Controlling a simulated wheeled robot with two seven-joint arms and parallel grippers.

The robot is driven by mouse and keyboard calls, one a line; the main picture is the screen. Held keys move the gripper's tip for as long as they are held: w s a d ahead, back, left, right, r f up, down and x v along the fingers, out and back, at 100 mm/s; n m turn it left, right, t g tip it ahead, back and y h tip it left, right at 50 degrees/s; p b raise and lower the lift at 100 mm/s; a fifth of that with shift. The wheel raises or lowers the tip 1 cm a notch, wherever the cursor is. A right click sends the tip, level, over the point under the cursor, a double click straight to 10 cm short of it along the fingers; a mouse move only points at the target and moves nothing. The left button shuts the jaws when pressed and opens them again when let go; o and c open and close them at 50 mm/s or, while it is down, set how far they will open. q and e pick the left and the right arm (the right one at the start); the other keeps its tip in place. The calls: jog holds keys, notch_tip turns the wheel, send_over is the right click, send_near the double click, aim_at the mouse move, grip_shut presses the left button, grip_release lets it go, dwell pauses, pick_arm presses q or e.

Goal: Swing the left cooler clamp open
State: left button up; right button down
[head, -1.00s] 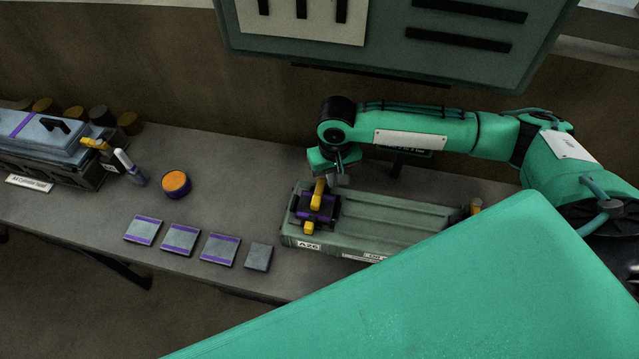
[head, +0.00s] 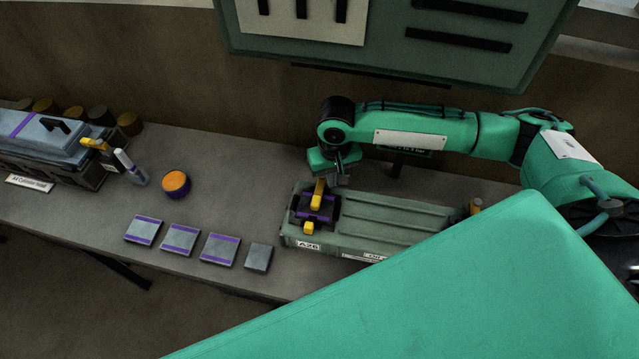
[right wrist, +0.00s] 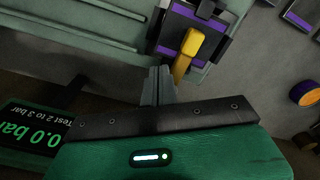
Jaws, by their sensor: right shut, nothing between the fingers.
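The oil cooler (head: 400,219) is a long grey-green ribbed block lying on the bench, labelled A26 at its front left. The left cooler clamp (head: 318,207) sits on its left end, dark with purple parts and a yellow lever (head: 318,193). In the right wrist view the yellow lever (right wrist: 188,52) lies over the purple and black clamp body (right wrist: 178,28). My right gripper (head: 338,180) is shut and empty, just behind and right of the lever; in the right wrist view its fingertips (right wrist: 158,72) are close beside the lever's end. Contact cannot be told. My left gripper is not in view.
A second clamp (head: 474,207) is at the cooler's right end, partly hidden by my arm. Several purple-striped plates (head: 180,240) lie left of the cooler, with an orange-topped tin (head: 176,183) behind. A display (right wrist: 40,128) reads 0.0 bar.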

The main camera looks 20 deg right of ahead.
aim_at(329, 195)
jog(key=shift+f, duration=0.1)
jog(key=shift+f+b, duration=0.4)
jog(key=shift+f, duration=2.1)
jog(key=shift+r+p, duration=0.25)
jog(key=shift+p, duration=0.45)
jog(key=shift+w+a+p, duration=0.25)
jog(key=shift+a+p, duration=0.05)
